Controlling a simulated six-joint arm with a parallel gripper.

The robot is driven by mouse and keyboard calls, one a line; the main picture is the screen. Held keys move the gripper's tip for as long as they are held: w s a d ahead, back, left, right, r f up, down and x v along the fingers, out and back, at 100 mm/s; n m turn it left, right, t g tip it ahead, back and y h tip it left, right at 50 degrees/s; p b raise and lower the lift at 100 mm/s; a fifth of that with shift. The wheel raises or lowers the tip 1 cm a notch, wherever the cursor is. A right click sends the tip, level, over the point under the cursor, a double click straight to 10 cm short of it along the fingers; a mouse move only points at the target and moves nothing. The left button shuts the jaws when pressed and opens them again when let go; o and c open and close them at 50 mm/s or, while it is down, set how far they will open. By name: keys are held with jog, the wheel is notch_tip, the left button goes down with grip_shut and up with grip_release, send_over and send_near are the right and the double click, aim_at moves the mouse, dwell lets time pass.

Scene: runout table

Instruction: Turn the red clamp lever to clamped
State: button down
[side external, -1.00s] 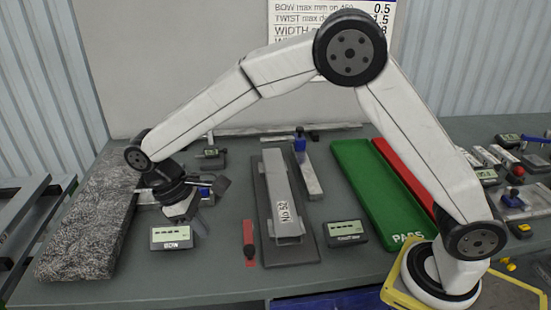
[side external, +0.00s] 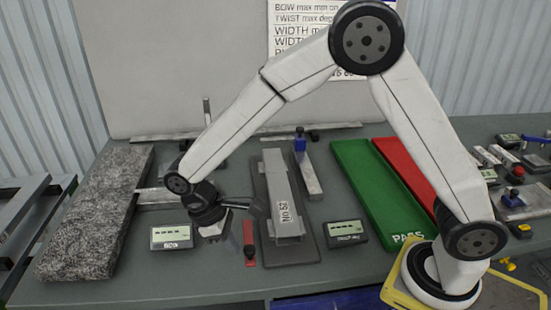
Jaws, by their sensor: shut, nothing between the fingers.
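The red clamp lever (side external: 249,240) lies at the front left of the dark base plate that carries the channel piece marked No 52 (side external: 288,212). It is a narrow red bar with a dark knob at its near end, and it points away from the table's front edge. My gripper (side external: 232,250) is just left of the lever, pointing down, with its fingers shut and empty. From this view I cannot tell whether the fingers touch the lever. Part of my wrist hangs close to the lever's far end.
A display marked BOW (side external: 171,237) stands left of my gripper, and another display (side external: 346,234) stands right of the base plate. A rough grey granite slab (side external: 95,215) is at far left. A green PASS tray (side external: 375,190) and a red tray (side external: 408,180) lie to the right.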

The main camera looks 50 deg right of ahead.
aim_at(254, 247)
jog(key=shift+s+d+n, duration=0.25)
jog(key=shift+s+n, duration=0.25)
jog(key=shift+n, duration=0.2)
dwell(0.4)
jog(key=shift+s+d+n+t+h, duration=0.2)
jog(key=shift+s+n+t+h, duration=0.1)
jog(key=shift+n, duration=0.1)
jog(key=shift+s+d+n+t+h, duration=0.3)
jog(key=shift+s+d+n, duration=0.4)
jog(key=shift+n, duration=0.4)
jog(key=d+n+t, duration=0.1)
jog(key=d+n, duration=0.2)
jog(key=s+d+n+t, duration=0.1)
jog(key=d+n, duration=0.2)
jog(key=s+d+n+t, duration=0.1)
jog(key=d+n, duration=0.2)
jog(key=shift+s+h, duration=0.2)
jog(key=shift+h, duration=0.2)
jog(key=shift+w+d, duration=0.3)
jog(key=shift+d, duration=0.5)
